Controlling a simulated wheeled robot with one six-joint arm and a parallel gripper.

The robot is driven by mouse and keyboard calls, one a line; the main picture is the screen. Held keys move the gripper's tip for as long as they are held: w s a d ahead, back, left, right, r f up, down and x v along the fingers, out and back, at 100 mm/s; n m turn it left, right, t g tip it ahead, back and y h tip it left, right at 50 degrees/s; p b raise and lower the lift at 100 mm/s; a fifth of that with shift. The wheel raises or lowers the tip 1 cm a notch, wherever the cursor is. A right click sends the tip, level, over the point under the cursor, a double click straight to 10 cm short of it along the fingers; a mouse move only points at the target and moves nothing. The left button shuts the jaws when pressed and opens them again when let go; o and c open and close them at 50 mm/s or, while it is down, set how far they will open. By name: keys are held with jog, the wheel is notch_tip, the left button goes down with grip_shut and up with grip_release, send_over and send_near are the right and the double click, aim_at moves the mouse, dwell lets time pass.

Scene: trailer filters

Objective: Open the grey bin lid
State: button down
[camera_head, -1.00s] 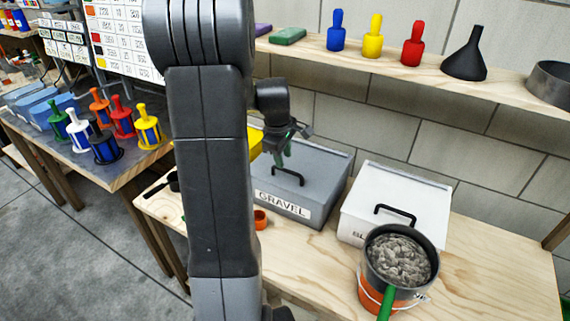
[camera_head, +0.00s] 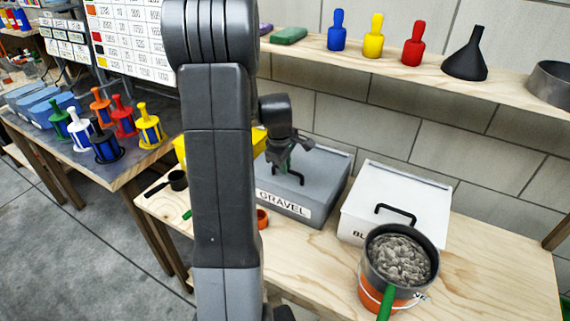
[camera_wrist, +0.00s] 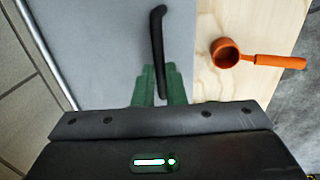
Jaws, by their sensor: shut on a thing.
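The grey bin (camera_head: 300,204) labelled GRAVEL stands on the wooden bench, its sloped lid (camera_head: 327,165) down. A black bar handle (camera_head: 290,175) is on the lid; it also shows in the wrist view (camera_wrist: 157,40). My gripper (camera_head: 285,162) is over the lid at the handle. In the wrist view its green fingers (camera_wrist: 160,85) are on both sides of the handle's near end, shut on it. My arm hides part of the bin's left side in the head view.
A white bin (camera_head: 400,195) stands to the right, with a gravel-filled pot on an orange bucket (camera_head: 378,295) in front. An orange scoop (camera_wrist: 262,58) lies beside the grey bin. A shelf (camera_head: 420,78) with bottles and a funnel (camera_head: 466,55) runs above.

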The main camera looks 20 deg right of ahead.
jog(key=w+d+r+p, duration=0.3)
jog(key=r+p, duration=0.3)
jog(key=r, duration=0.3)
jog(key=shift+w+d+r, duration=0.35)
jog(key=shift+d, duration=0.35)
